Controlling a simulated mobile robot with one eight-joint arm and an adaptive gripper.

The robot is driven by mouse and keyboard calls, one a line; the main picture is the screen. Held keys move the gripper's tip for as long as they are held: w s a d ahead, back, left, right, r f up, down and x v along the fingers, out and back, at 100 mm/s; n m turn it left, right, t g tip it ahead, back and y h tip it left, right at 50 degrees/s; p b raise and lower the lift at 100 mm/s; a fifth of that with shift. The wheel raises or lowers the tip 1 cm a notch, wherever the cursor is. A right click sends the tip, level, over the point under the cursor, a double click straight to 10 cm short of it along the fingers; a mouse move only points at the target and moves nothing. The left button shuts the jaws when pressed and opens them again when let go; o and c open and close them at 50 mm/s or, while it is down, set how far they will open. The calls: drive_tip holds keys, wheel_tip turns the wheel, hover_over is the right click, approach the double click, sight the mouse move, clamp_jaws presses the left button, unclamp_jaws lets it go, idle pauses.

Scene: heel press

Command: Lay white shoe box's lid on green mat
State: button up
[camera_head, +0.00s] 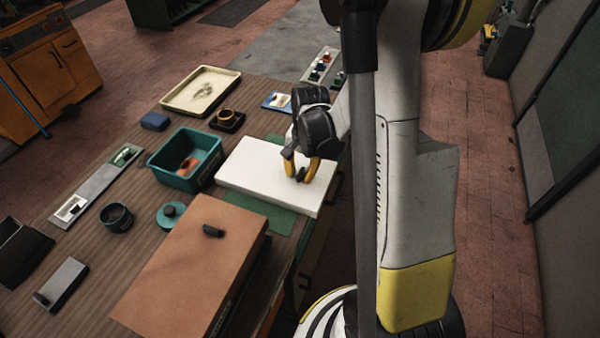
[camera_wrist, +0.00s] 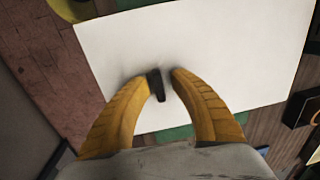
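The white shoe box's lid (camera_head: 255,172) is a flat white slab with a small dark handle (camera_wrist: 156,85) on top. It lies level over the green mat (camera_head: 278,217), which shows along its near and far edges; it appears to rest on the mat. The lid fills much of the wrist view (camera_wrist: 230,50), with strips of the green mat (camera_wrist: 175,133) beside it. My gripper (camera_head: 300,174) is low over the lid, its yellow fingers open on either side of the handle, with a gap visible at the right finger (camera_wrist: 165,78). No separate white box body is visible.
A brown box (camera_head: 190,265) with a dark handle stands just in front of the mat. A teal bin (camera_head: 178,178), a cream tray (camera_head: 190,105), a blue block (camera_head: 154,121) and a teal round pot (camera_head: 117,224) stand to the left. The table's right edge is close.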

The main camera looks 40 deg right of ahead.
drive_tip(key=shift+r, duration=0.1)
wheel_tip(320, 180, up, 12)
drive_tip(key=s+p, duration=0.1)
drive_tip(key=p, duration=0.3)
drive_tip(key=s+a+r+n+t, duration=0.6)
drive_tip(key=s+a+r+n, duration=0.3)
drive_tip(key=a, duration=0.5)
drive_tip(key=shift+a+r+n+h, duration=0.2)
drive_tip(key=shift+r+n+h, duration=0.1)
drive_tip(key=shift+r+n, duration=1.05)
drive_tip(key=shift+s+r+m, duration=0.1)
drive_tip(key=shift+r+m, duration=0.1)
drive_tip(key=shift+m, duration=0.05)
